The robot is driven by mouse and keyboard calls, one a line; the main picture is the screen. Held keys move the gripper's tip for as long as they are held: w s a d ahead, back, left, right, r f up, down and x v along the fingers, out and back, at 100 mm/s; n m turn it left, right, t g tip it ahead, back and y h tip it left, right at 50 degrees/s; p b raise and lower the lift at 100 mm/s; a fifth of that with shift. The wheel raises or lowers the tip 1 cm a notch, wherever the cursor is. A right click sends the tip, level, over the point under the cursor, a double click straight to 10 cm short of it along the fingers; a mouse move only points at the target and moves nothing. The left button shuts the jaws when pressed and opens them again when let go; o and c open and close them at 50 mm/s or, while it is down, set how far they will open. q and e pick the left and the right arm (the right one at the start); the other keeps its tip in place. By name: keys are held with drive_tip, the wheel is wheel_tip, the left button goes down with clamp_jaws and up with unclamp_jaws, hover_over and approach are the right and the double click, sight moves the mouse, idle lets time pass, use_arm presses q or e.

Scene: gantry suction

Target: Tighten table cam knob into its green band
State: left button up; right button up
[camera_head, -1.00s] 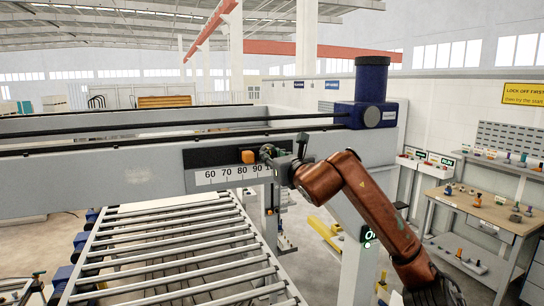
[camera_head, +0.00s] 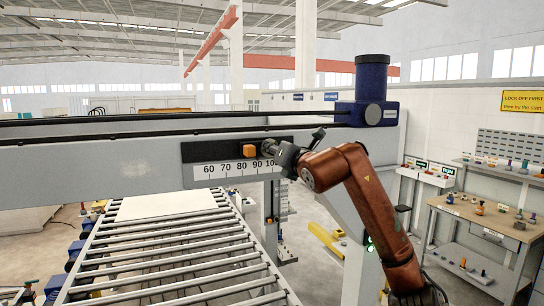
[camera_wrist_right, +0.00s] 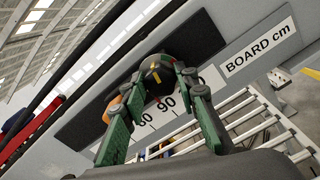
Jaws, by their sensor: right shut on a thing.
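The knob (camera_wrist_right: 157,76) is dark and round with a yellow line across its face, and a small red mark shows near its lower edge. It sits on a black plate on the grey beam. An orange block (camera_head: 249,150) sits just left of the knob, above the white number scale (camera_head: 232,169). My left gripper is not in view.
The long grey beam (camera_head: 90,172) crosses in front, with a blue motor housing (camera_head: 372,98) at its right end. A roller table (camera_head: 165,250) lies below. A workbench (camera_head: 480,215) with small parts stands at the right.

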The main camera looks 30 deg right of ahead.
drive_tip(key=shift+r+m, duration=0.1)
drive_tip(key=shift+m, duration=0.2)
drive_tip(key=o, duration=1.1)
drive_tip(key=shift+o, duration=0.2)
drive_tip(key=s, duration=1.2)
drive_tip(key=shift+a, duration=0.3)
